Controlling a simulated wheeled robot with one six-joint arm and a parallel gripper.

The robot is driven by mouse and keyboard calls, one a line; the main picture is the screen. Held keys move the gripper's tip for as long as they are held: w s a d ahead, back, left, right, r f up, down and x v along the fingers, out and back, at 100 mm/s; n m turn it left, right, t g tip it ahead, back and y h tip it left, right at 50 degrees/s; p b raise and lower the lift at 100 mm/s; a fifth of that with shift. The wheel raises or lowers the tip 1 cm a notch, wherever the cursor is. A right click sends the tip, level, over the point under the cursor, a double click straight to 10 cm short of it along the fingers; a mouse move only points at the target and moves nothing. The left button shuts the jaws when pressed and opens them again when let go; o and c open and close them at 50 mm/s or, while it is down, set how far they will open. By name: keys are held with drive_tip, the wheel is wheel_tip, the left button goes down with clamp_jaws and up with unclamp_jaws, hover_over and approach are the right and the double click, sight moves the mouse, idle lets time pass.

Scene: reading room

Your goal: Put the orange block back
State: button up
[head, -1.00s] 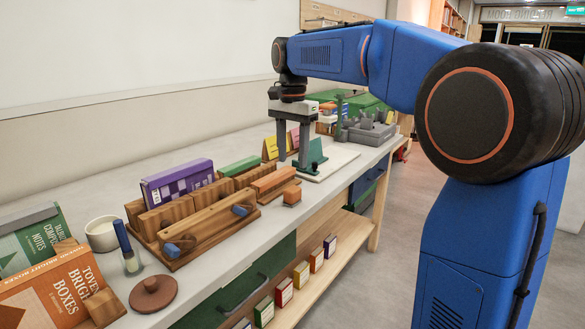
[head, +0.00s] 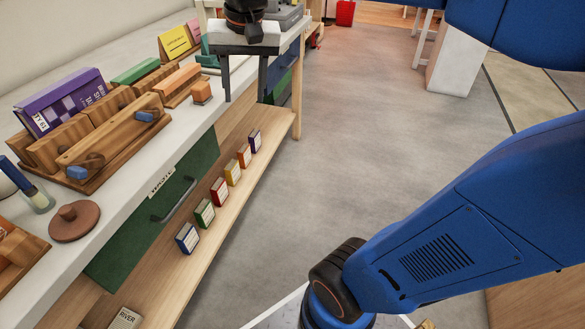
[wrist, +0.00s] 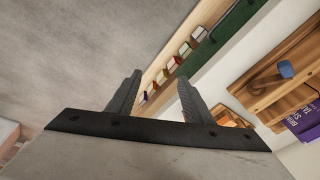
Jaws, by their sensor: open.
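A small orange block (head: 201,92) sits on the pale tabletop near its front edge. It is beside a wooden tray (head: 166,103) that carries a longer orange bar (head: 181,77). My gripper (head: 244,97) is open, pointing down, to the right of the small block and apart from it. In the head view it appears out past the table's front edge. In the wrist view nothing is between the fingers (wrist: 158,82). An orange and wooden patch shows there behind the right finger, and I cannot tell which piece it is.
A wooden rack (head: 118,140) and a purple box (head: 62,102) stand left on the table. Small coloured boxes, including a red one (head: 219,191), line the lower shelf (head: 262,138). A green drawer (head: 150,215) has a dark handle. The floor right of the table is clear.

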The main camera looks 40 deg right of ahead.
drive_tip(key=s+d+f+n+t, duration=0.2)
drive_tip(key=s+f+n, duration=0.3)
drive_tip(key=s+f, duration=0.9)
drive_tip(key=shift+s+d, duration=0.15)
drive_tip(key=shift+s, duration=0.45)
